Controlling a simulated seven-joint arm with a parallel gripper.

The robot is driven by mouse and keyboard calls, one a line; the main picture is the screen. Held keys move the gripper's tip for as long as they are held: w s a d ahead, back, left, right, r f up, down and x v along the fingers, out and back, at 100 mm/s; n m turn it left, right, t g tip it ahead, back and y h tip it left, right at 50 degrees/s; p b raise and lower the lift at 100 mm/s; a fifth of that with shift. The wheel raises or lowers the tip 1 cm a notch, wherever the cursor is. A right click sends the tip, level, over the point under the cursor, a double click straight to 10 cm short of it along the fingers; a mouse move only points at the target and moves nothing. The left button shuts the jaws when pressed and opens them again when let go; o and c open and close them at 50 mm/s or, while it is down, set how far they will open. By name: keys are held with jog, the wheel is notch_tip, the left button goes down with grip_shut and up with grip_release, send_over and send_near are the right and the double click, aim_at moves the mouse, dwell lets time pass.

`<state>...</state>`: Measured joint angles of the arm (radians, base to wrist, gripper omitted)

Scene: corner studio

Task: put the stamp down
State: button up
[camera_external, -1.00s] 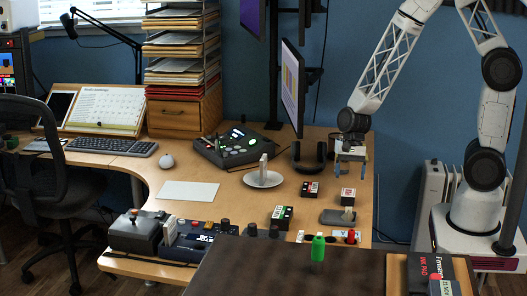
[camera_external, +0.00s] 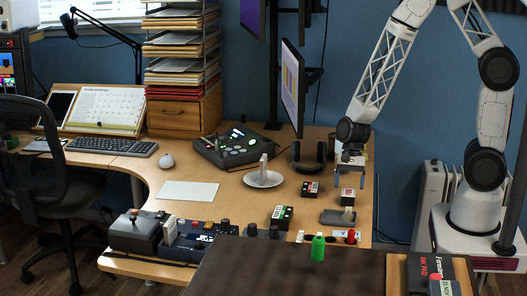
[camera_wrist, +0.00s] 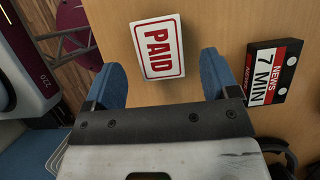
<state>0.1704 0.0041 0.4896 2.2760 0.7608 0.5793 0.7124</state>
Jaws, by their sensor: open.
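A white block with a red PAID label (camera_wrist: 159,48), which seems to be the stamp, sits on the wooden desk. It lies between and just beyond my fingertips in the wrist view, slightly tilted. In the external view the small block (camera_external: 347,196) stands below my gripper (camera_external: 350,181). My gripper (camera_wrist: 160,75) is open and nothing is held between its fingers. I cannot tell how much height separates the fingertips from the block.
A black box marked NEWS 7 MIN (camera_wrist: 273,71) lies to the right of my fingers in the wrist view. A grey tray (camera_external: 331,218) with a small upright piece is nearer the front. A white plate (camera_external: 263,180) is further left. Headphones (camera_external: 307,156) and a monitor (camera_external: 292,88) stand behind.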

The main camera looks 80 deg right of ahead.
aim_at(349, 192)
jog(key=shift+x, duration=2.2)
jog(key=c, duration=1.1)
jog(key=shift+r, duration=0.2)
jog(key=shift+r, duration=1.45)
jog(key=shift+s+r, duration=0.2)
jog(key=shift+s, duration=0.1)
jog(key=s, duration=0.5)
jog(key=s+r, duration=0.1)
jog(key=s, duration=0.9)
jog(key=shift+s+r, duration=0.2)
